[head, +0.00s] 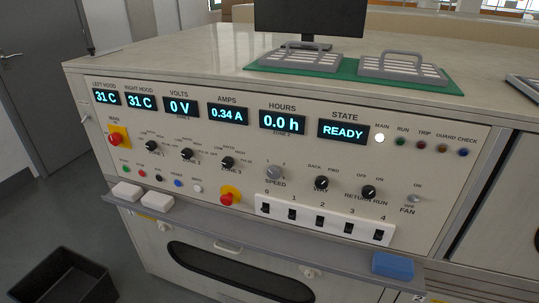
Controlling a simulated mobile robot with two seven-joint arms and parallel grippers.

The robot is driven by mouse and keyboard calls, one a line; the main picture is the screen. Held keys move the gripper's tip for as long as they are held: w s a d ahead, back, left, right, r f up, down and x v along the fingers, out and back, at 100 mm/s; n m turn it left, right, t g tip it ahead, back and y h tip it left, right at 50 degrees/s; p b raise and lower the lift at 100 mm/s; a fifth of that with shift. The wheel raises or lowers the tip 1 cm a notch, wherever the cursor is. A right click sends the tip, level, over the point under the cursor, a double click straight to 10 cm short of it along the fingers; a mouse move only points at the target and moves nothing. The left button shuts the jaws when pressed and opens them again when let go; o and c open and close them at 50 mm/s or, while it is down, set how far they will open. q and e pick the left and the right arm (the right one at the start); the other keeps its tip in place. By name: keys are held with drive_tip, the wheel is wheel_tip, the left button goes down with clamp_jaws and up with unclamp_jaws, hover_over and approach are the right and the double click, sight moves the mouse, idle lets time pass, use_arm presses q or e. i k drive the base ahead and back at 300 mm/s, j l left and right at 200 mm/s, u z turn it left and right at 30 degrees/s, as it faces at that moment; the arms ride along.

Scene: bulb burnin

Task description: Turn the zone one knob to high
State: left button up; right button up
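The zone one knob (151,145) is a small black rotary knob on the left part of the cream control panel (330,213) in the head view. Small position labels are printed around it, too small to read surely. I cannot tell clearly which label its pointer faces. The similar zone two knob (187,153) and zone three knob (228,162) sit to its right. Neither of my grippers shows in the head view.
A red-on-yellow main switch (116,138) is left of the knobs, and a red stop button (229,196) is below. A grey ledge (240,228) with white blocks and a blue block (392,265) juts out beneath the panel. A black bin (65,278) stands at lower left.

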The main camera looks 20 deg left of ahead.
sight(150, 146)
drive_tip(key=u, duration=1.35)
